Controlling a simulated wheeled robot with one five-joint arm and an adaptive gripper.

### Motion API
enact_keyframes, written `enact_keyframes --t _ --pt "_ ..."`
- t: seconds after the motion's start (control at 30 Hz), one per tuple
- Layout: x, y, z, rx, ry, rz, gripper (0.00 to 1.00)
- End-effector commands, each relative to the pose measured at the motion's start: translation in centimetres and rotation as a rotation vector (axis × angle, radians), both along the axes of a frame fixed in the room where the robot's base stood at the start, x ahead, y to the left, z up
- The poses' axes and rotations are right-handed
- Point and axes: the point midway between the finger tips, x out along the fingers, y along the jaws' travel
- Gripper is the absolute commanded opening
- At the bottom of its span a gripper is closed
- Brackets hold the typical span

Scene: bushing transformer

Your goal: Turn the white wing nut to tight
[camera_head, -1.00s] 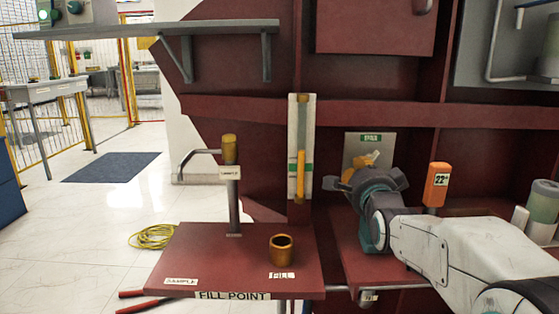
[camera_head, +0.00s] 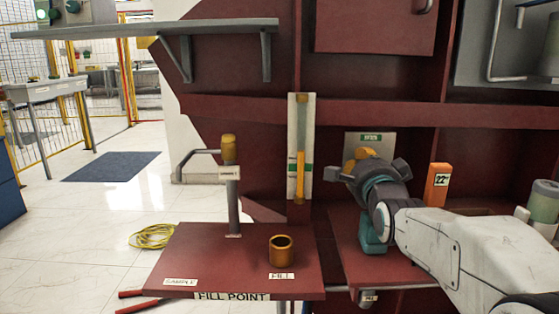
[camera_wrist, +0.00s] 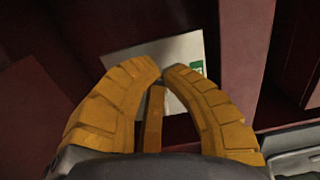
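My gripper (camera_head: 364,154) is in front of a pale plate (camera_head: 385,142) with a green label on the dark red cabinet. In the wrist view, my gripper (camera_wrist: 166,74) has its two yellow fingers curved inward, with their tips close together and a narrow gap between. A narrow yellow bar (camera_wrist: 153,118) shows between the fingers; I cannot tell whether it is part of my gripper. The plate (camera_wrist: 185,52) lies behind the fingertips. I can make out no white wing nut in either view; the fingers may hide it. Contact with anything cannot be told.
An orange block (camera_head: 438,187) marked 22 stands right of my gripper. Left are a gauge strip (camera_head: 291,140), a sample post (camera_head: 234,205) and a brass cup (camera_head: 281,252) on the red fill-point shelf (camera_head: 210,250). A grey shelf (camera_head: 150,29) juts out at upper left.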

Motion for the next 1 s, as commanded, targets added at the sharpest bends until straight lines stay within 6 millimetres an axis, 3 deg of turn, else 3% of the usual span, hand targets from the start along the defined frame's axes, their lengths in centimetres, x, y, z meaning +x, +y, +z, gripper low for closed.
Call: enact_keyframes --t 0.5,1.0 --pt "-4.8 0.1 -0.3 0.001 0.006 0.003 0.00" --pt "-5.2 0.1 -0.1 -0.007 0.014 0.003 0.00"
